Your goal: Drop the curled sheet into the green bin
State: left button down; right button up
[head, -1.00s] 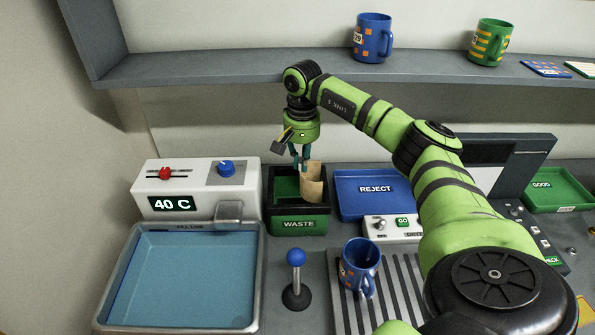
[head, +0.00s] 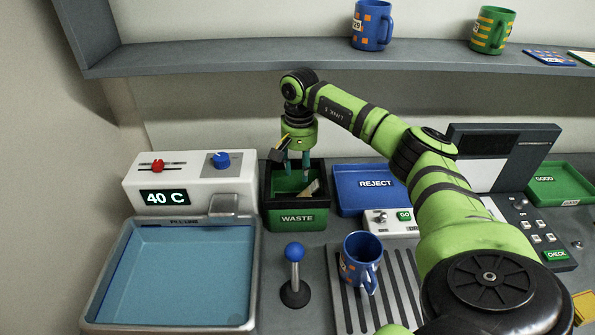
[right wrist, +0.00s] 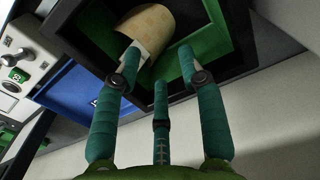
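The curled tan sheet (head: 313,188) is inside the green bin (head: 297,219) labelled WASTE, with its top edge near the bin's rim. In the right wrist view the sheet (right wrist: 158,27) lies curled against the bin's green inner wall (right wrist: 205,45), beyond my fingertips. My right gripper (head: 296,165) points down over the bin's opening. Its teal fingers (right wrist: 160,65) are spread apart with nothing between them. One fingertip overlaps the sheet's pale edge in that view; whether they touch I cannot tell. My left gripper is not in view.
A blue REJECT tray (head: 375,196) stands right of the bin, and a white 40 C control box (head: 190,183) stands left. A water basin (head: 175,275), a blue-knobbed lever (head: 294,272) and a blue mug (head: 360,262) on a ribbed rack are in front. A shelf (head: 230,62) runs above.

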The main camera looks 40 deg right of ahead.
notch_tip(320, 180, up, 8)
jog(key=shift+f, duration=0.25)
dwell(0.6)
